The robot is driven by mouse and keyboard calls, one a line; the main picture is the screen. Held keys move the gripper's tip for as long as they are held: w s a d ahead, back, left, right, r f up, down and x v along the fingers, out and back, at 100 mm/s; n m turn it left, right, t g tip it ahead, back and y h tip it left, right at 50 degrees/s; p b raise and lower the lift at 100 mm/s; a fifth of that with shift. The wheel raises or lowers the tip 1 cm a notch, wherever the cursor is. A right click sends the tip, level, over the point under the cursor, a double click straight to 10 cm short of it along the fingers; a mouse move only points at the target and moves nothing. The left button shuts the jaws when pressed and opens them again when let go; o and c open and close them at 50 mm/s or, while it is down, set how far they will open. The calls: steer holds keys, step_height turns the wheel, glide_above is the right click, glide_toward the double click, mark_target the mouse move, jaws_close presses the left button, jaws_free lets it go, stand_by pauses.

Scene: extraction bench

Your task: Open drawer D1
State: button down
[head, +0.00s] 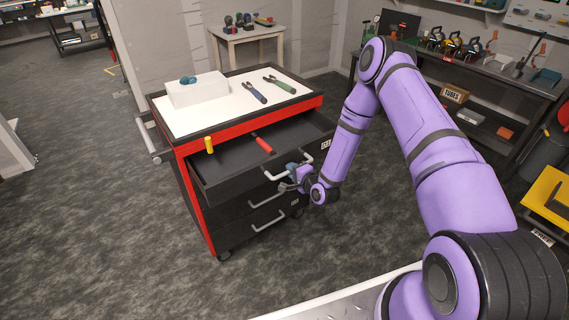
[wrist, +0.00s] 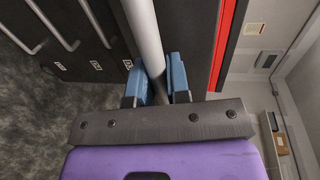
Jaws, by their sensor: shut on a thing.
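The top drawer, which I take to be D1 (head: 232,168), is pulled out of the red and black tool cabinet (head: 184,184), and its dark inside shows. A small label (head: 325,144) sits at the right of its front. Its pale bar handle (head: 272,176) is partly hidden by my gripper (head: 290,171). In the wrist view my gripper (wrist: 163,82) has its blue fingers on either side of the handle bar (wrist: 145,35) and is shut on it. A red-handled tool (head: 263,144) lies in the drawer. A yellow-handled item (head: 209,145) shows at its left side.
Lower drawers with bar handles (head: 268,222) are shut below. A workbench (head: 470,85) stands at the right. The floor in front and left is clear.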

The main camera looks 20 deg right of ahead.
steer(key=f+v, duration=0.2)
steer(key=v, duration=0.9)
steer(key=shift+s, duration=0.2)
steer(key=shift+d, duration=0.1)
steer(key=c, duration=1.1)
jaws_free()
steer(key=v, duration=1)
steer(key=shift+s+d, duration=0.15)
steer(key=shift+s, duration=0.25)
